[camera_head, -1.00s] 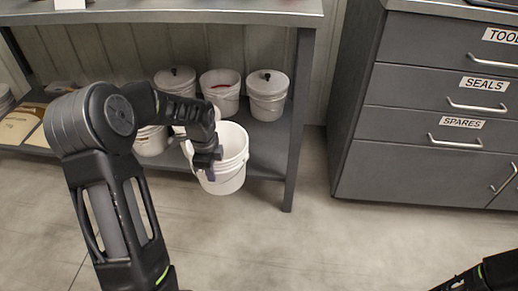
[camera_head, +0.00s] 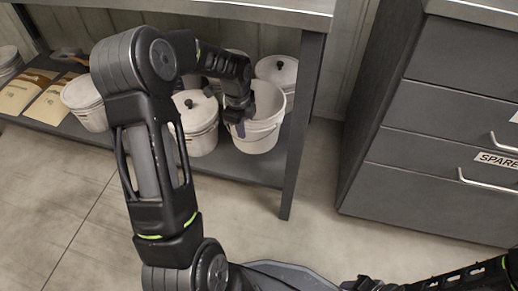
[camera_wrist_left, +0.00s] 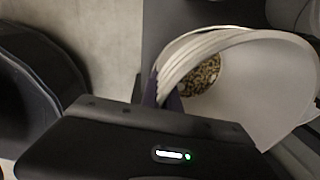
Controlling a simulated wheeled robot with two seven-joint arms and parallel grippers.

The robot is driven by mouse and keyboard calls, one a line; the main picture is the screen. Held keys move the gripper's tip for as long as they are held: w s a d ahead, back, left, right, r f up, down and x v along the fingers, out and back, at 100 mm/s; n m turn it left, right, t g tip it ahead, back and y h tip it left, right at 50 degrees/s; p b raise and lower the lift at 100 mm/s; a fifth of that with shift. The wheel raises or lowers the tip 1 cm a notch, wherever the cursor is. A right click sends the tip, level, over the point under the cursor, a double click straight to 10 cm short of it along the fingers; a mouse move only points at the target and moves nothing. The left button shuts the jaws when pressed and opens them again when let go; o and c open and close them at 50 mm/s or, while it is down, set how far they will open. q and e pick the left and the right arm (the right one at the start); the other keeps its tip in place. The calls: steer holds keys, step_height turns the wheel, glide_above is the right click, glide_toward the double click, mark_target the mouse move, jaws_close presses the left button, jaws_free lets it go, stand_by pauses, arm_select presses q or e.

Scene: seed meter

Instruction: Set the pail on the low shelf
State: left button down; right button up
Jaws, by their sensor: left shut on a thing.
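The white open pail (camera_head: 262,137) is at the right end of the low shelf (camera_head: 262,170), beside the table leg. I cannot tell whether its base touches the shelf. My left gripper (camera_head: 238,122) is shut on the pail's near left rim. In the left wrist view the pail (camera_wrist_left: 255,85) looks tilted, with a speckled patch (camera_wrist_left: 203,75) inside, and the fingers are mostly hidden. My right arm enters at the lower right; its gripper (camera_head: 366,285) is only partly in view at the bottom edge.
Lidded white pails stand left of the held pail (camera_head: 198,125) and behind it (camera_head: 277,70). Another pail (camera_head: 85,103) and paper bags (camera_head: 48,100) sit further left. The table leg (camera_head: 303,130) is close on the right. A grey drawer cabinet (camera_head: 430,150) stands beyond clear floor.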

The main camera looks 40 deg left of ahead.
arm_select(q)
step_height(320, 180, down, 5)
steer(key=shift+b, duration=1.2)
step_height(320, 180, down, 5)
steer(key=shift+b, duration=1.25)
